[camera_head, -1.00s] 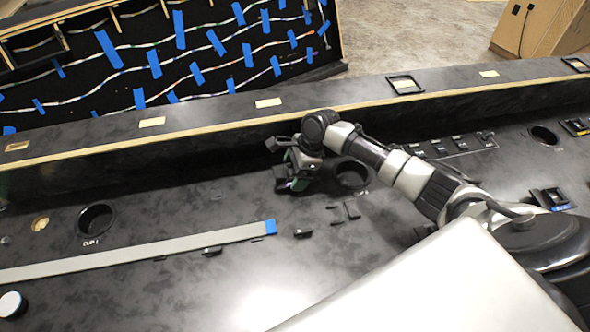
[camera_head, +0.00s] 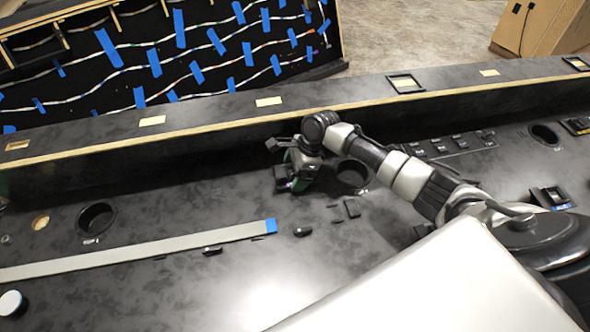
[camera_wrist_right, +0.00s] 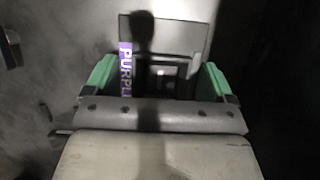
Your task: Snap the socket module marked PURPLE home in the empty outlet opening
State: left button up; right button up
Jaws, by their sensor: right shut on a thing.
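The dark socket module with a purple label reading PURPLE (camera_wrist_right: 126,62) is between the green-padded fingers of my right gripper (camera_wrist_right: 160,82) in the right wrist view. The gripper is shut on it. In the head view my right gripper (camera_head: 290,180) is low over the black console top (camera_head: 170,215), just left of a round cup hole. The module is mostly hidden there by the gripper. A square black frame (camera_head: 405,84) with a pale opening sits on the raised back ledge. I cannot tell which opening is the empty outlet. My left gripper is not in view.
A round cup hole (camera_head: 95,217) is at the left, and another (camera_head: 352,174) is beside the right gripper. A grey strip with a blue end (camera_head: 150,250) lies across the front left. Small black parts (camera_head: 303,231) lie on the console. The raised ledge (camera_head: 215,118) bounds the back.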

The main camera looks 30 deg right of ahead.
jog(key=shift+s+f, duration=0.1)
jog(key=shift+f, duration=0.25)
dwell(0.6)
jog(key=o, duration=0.8)
jog(key=shift+f, duration=0.15)
jog(key=shift+s+a, duration=0.1)
